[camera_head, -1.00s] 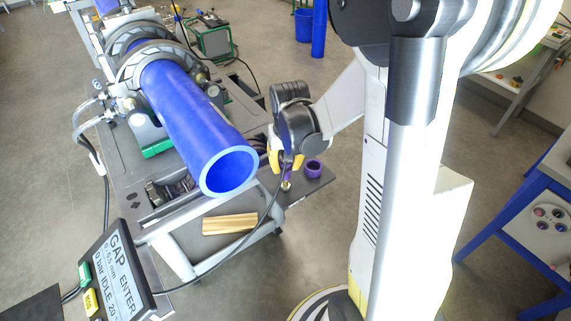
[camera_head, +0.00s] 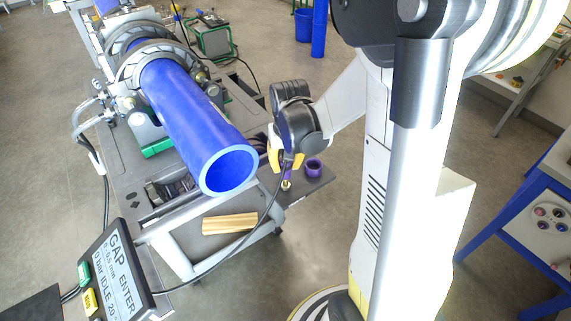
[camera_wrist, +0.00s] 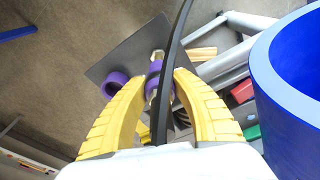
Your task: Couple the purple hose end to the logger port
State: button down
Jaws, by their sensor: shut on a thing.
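The purple hose end (camera_wrist: 155,70) is between the yellow fingertips of my gripper (camera_wrist: 158,84), which is shut on it. In the head view my gripper (camera_head: 287,162) is just right of the big blue pipe's open mouth, with the purple hose end (camera_head: 290,172) below it. A brass piece (camera_wrist: 158,55) shows at the hose end's far side, over a dark plate (camera_wrist: 122,52). I cannot tell whether it touches the plate. The black hose (camera_wrist: 178,45) crosses in front of the hose end and hides part of it. I cannot make out which part is the logger port.
A purple ring-shaped cup (camera_head: 313,167) stands on the dark plate beside my gripper. The blue pipe (camera_head: 195,120) lies close on the left. The black hose loops down towards a display box (camera_head: 115,270). A ribbed wooden-coloured block (camera_head: 230,223) lies on the cart's lower shelf.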

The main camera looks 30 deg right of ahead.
aim_at(286, 174)
jog(key=shift+f+b, duration=1.9)
jog(key=shift+f, duration=0.25)
jog(key=c, duration=1)
grip_release()
jog(key=shift+c, duration=0.2)
jog(key=shift+r, duration=0.1)
notch_tip(286, 174, up, 12)
jog(key=s, duration=0.1)
jog(key=shift+s+a, duration=0.35)
